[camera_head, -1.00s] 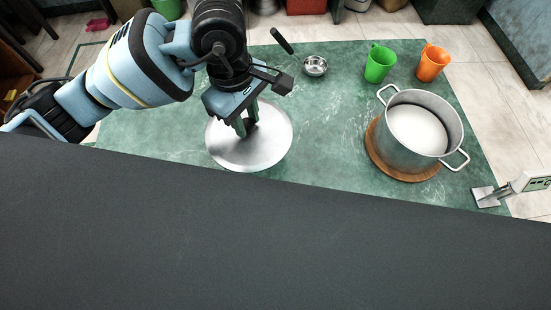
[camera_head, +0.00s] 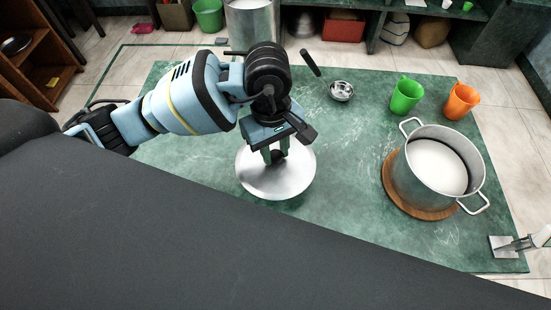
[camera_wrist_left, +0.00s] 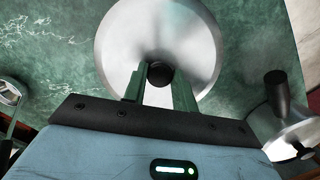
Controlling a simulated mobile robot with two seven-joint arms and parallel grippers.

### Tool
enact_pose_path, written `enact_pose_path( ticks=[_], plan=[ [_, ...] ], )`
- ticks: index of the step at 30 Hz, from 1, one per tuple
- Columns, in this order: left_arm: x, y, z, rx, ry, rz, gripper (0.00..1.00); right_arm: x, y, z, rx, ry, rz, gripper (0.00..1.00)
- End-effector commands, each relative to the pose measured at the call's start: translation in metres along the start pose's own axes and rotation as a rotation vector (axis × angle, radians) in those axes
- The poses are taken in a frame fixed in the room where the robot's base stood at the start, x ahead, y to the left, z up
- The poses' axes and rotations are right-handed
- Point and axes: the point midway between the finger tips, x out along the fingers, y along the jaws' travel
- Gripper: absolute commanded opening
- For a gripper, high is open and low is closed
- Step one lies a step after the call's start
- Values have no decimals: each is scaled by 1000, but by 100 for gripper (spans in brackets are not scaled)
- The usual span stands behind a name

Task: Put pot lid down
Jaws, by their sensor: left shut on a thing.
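The pot lid (camera_head: 262,184) is a round, shiny metal disc with a dark knob, low over the green marble table at its near left part. I cannot tell whether it touches the table. My left gripper (camera_head: 276,156) is shut on the lid's knob from above. In the left wrist view the lid (camera_wrist_left: 190,35) shows beyond my left gripper (camera_wrist_left: 160,82), with the black knob between the fingers. A steel pot (camera_head: 408,178) with two handles and white contents stands open on a round wooden board (camera_head: 413,208) to the right. My right gripper is not in view.
A ladle (camera_head: 341,91) lies behind the lid. A green cup (camera_head: 405,96) and an orange cup (camera_head: 461,101) stand behind the pot. A flat metal spatula-like tool (camera_head: 503,246) is at the right front corner. The green table (camera_head: 340,200) is clear between lid and pot.

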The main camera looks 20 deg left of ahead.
Motion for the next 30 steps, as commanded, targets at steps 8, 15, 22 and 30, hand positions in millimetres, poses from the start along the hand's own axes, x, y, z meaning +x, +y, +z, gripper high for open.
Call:
enact_pose_path(
  ticks=[8, 15, 22, 30],
  plan=[
    [8, 0, -1, -1, 0, 1, 0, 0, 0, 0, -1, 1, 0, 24],
    [37, 0, -4, -1, 0, -1, 0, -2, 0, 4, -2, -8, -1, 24],
    [40, 0, -5, 1, 1, 2, 0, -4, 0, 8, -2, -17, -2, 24],
    [44, 0, -5, 1, 1, 1, 34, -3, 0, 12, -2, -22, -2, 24]
  ],
)
